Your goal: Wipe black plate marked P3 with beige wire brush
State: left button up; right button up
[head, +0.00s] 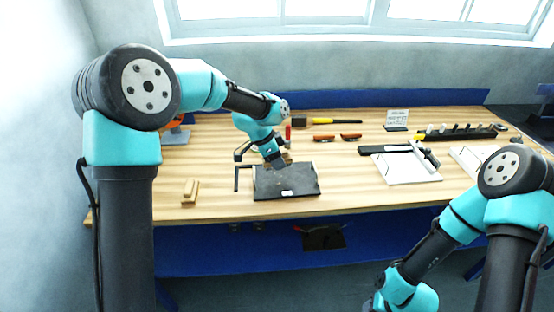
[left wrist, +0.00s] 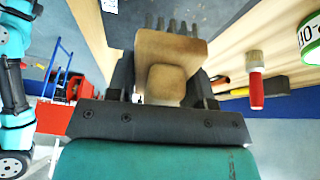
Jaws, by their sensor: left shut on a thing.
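The black plate (head: 300,179) lies flat near the table's front edge, with a small white label on its near part; the marking is too small to read. My left gripper (head: 277,161) is over the plate's far left part. In the left wrist view my left gripper (left wrist: 160,88) is shut on the beige wire brush (left wrist: 168,50). The brush's dark bristles point toward the grey plate surface (left wrist: 218,14); I cannot tell whether they touch it. In the head view the brush is mostly hidden by the gripper. My right gripper is out of view.
A beige block (head: 190,191) lies left of the plate. A red-handled tool (head: 288,133) stands behind it, near a yellow-handled hammer (head: 325,121) and two small orange-red items. White boards (head: 405,166) and a dark tool rack (head: 455,133) are at right.

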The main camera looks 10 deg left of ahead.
pick_arm(q)
jog(key=shift+a, duration=0.15)
jog(key=shift+s+a+f, duration=0.2)
jog(key=shift+a+f, duration=0.05)
jog(key=shift+a, duration=0.3)
jog(key=shift+s+a+f, duration=0.2)
jog(key=shift+a+f, duration=0.05)
jog(key=shift+a, duration=0.3)
jog(key=shift+s+a+f, duration=0.2)
jog(key=shift+a+f, duration=0.05)
jog(key=shift+a, duration=0.3)
jog(key=shift+w, duration=0.15)
jog(key=shift+w+a+r, duration=0.1)
jog(key=shift+w+a, duration=0.25)
jog(key=shift+w, duration=0.45)
jog(key=shift+w+d+r, duration=0.2)
jog(key=shift+d+r, duration=0.1)
jog(key=shift+d, duration=0.3)
jog(key=shift+w+d+r, duration=0.15)
jog(key=shift+d+r, duration=0.2)
jog(key=shift+d, duration=0.2)
jog(key=shift+w+d+r, duration=0.2)
jog(key=shift+d+r, duration=0.1)
jog(key=shift+d, duration=0.3)
